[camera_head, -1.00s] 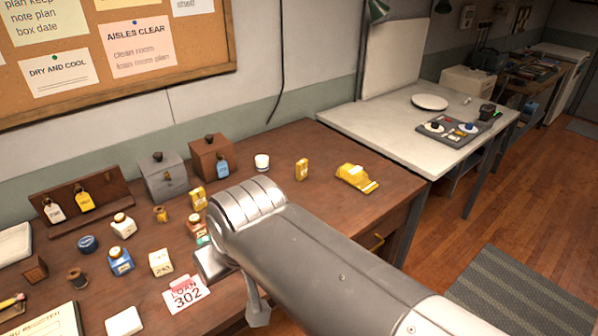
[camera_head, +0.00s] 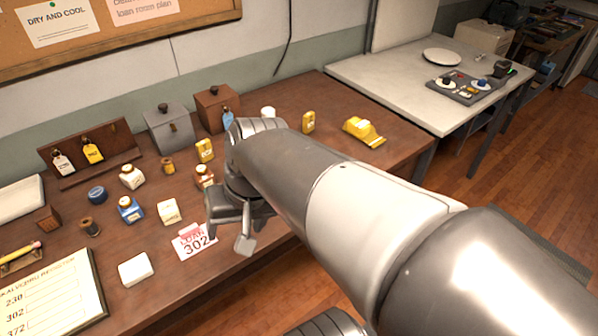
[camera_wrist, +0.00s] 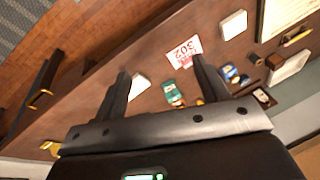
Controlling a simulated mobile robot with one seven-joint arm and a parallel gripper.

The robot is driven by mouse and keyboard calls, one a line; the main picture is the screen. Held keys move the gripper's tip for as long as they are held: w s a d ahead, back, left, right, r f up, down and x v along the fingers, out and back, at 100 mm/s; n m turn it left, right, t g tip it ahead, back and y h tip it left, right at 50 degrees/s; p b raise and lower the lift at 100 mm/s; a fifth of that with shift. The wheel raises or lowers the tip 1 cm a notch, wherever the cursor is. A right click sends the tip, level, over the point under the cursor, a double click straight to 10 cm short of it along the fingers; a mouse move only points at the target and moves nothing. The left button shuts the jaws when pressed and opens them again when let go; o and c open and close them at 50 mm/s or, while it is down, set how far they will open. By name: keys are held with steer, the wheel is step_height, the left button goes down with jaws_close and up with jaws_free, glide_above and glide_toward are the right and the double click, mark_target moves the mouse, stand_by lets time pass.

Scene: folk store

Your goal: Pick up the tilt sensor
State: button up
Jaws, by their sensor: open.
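None of the small parts carries a label that I can read as tilt sensor, so I cannot tell which one it is. My gripper (camera_head: 230,236) is open and empty above the desk, beside the LOAN 302 card (camera_head: 195,241). In the wrist view, my gripper (camera_wrist: 160,72) has its fingers spread. A teal part (camera_wrist: 170,92) and a white block (camera_wrist: 139,86) show between them; my arm hides both in the head view.
The wooden desk (camera_head: 290,185) also holds yellow parts (camera_head: 307,122), a yellow tape dispenser (camera_head: 363,131), lidded boxes (camera_head: 167,128), a tag rack (camera_head: 90,152), a register (camera_head: 50,300) and another white block (camera_head: 135,269). A pale table (camera_head: 395,85) stands at right.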

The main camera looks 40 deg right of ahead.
steer(key=w+d+f+m+t+y, duration=0.25)
steer(key=w+f+m+y, duration=0.2)
steer(key=m, duration=0.35)
steer(key=w+d+f+m+t+y, duration=0.25)
steer(key=w+d+m+y, duration=0.2)
steer(key=m, duration=0.25)
steer(key=d+f+m+t+h, duration=0.3)
steer(key=d+m, duration=0.2)
steer(key=d, duration=0.2)
steer(key=d+f+m+t+h, duration=0.3)
steer(key=d+m, duration=0.3)
steer(key=d, duration=0.1)
steer(key=d+f+m+t+h, duration=0.3)
steer(key=d+m+t, duration=0.1)
steer(key=d, duration=0.3)
steer(key=shift+w+d+f+m, duration=0.2)
steer(key=shift+w+f+m, duration=0.1)
steer(key=shift+m, duration=0.5)
steer(key=w, duration=0.7)
steer(key=w+a, duration=0.1)
steer(key=w, duration=0.2)
steer(key=shift+w+r, duration=0.15)
steer(key=shift+w, duration=0.15)
steer(key=shift+c, duration=0.5)
steer(key=c, duration=1)
